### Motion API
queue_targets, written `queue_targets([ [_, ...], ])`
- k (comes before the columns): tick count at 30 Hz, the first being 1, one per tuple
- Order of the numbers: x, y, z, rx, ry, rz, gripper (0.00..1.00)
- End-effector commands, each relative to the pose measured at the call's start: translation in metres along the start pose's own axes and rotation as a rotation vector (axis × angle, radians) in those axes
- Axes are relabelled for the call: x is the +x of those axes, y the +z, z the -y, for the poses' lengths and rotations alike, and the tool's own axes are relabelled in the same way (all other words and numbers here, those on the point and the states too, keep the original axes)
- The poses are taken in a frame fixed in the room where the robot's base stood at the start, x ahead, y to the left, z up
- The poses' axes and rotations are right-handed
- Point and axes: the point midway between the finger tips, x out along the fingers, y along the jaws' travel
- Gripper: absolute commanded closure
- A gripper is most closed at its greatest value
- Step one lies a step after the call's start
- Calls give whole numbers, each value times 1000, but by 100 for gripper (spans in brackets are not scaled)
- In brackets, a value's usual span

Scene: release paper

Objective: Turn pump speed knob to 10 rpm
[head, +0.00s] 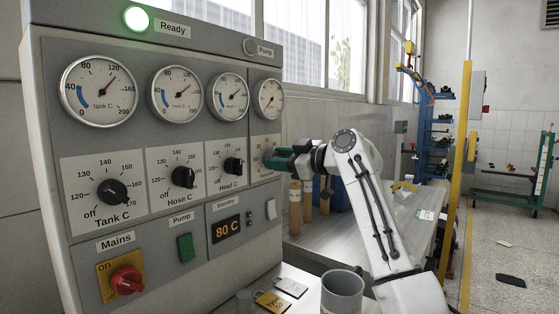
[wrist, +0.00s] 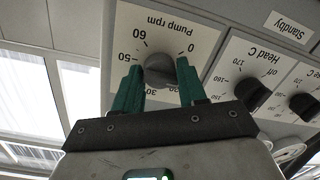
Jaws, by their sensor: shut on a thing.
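The pump speed knob (wrist: 160,70) is dark grey and round, on a white plate (wrist: 205,33) labelled "Pump rpm". The wrist view shows the plate upside down, with 0, 50, 60 and part of 30 readable. My gripper (wrist: 159,66) has its green fingers on both sides of the knob and is shut on it. Its right finger covers part of the scale, including where 10 would be. I cannot read the knob's pointer. In the head view my gripper (head: 275,157) is against the panel's right end and hides the knob.
The panel also carries the Head C knob (head: 233,166), Hose C knob (head: 183,177), Tank C knob (head: 112,193) and red Mains switch (head: 126,280). The green Ready lamp (head: 137,18) is lit.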

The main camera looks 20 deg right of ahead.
Motion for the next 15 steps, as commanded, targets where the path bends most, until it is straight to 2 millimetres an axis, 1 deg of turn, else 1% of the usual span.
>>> queue_targets([
  [1,-1,3,-1,1,3,4,89],
  [8,-1,3,-2,2,3,4,89],
  [9,-1,3,-2,2,4,4,58],
  [15,-1,1,-1,1,2,2,39],
])
